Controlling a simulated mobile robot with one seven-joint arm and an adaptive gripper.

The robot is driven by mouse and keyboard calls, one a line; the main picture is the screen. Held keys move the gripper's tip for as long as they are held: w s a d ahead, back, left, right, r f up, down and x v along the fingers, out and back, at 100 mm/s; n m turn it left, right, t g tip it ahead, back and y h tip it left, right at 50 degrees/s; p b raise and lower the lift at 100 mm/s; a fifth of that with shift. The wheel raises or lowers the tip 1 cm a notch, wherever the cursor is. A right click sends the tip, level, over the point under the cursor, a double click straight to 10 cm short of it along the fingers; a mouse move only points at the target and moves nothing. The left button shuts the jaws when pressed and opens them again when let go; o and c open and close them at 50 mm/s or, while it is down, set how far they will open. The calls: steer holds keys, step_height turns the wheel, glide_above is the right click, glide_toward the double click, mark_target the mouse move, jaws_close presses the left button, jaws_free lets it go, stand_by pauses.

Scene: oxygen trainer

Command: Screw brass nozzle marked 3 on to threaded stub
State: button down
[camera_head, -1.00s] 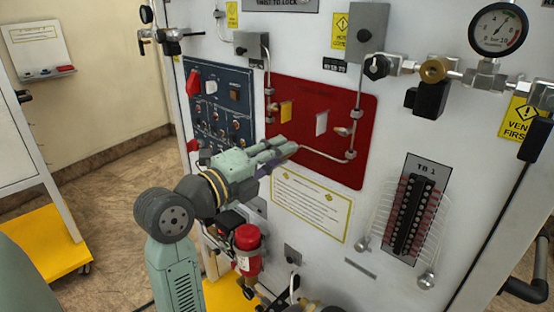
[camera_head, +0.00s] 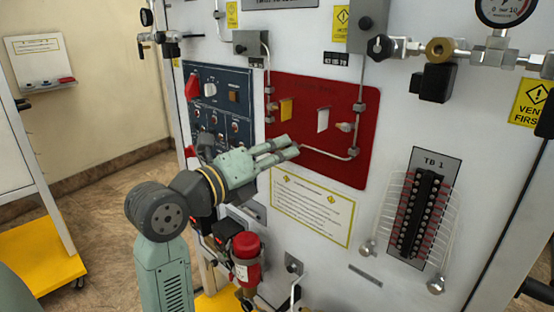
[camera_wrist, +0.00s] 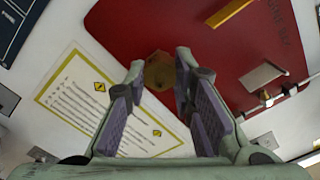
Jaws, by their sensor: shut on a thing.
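My gripper (camera_head: 290,147) reaches to the red panel (camera_head: 325,92), with its fingertips near its lower left edge. In the wrist view, the gripper (camera_wrist: 160,80) is shut on a brass, faceted nozzle (camera_wrist: 160,71) between the fingertips, in front of the red panel. No number can be read on it. The threaded stub cannot be made out; whether it lies behind the nozzle is hidden. A thin metal pipe (camera_head: 325,155) runs along the panel's lower part, from near the fingertips to the right.
The blue switch panel (camera_head: 218,100) is left, and terminal block TB 1 (camera_head: 422,210) is right. A red cylinder (camera_head: 246,258) stands below my arm.

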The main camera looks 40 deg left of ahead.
steer(key=shift+f, duration=0.1)
steer(key=shift+f+m+b, duration=0.15)
steer(key=shift+m+b, duration=0.25)
steer(key=shift+b, duration=0.2)
steer(key=shift+m+b, duration=0.8)
steer(key=shift+m, duration=0.1)
steer(key=shift+r+m, duration=0.2)
steer(key=shift+m, duration=0.2)
steer(key=shift+f+m+b, duration=0.2)
steer(key=shift+m+b, duration=0.7)
steer(key=shift+b, duration=0.2)
steer(key=shift+r+m+b, duration=0.25)
steer(key=shift+m+b, duration=0.05)
steer(key=shift+m, duration=0.5)
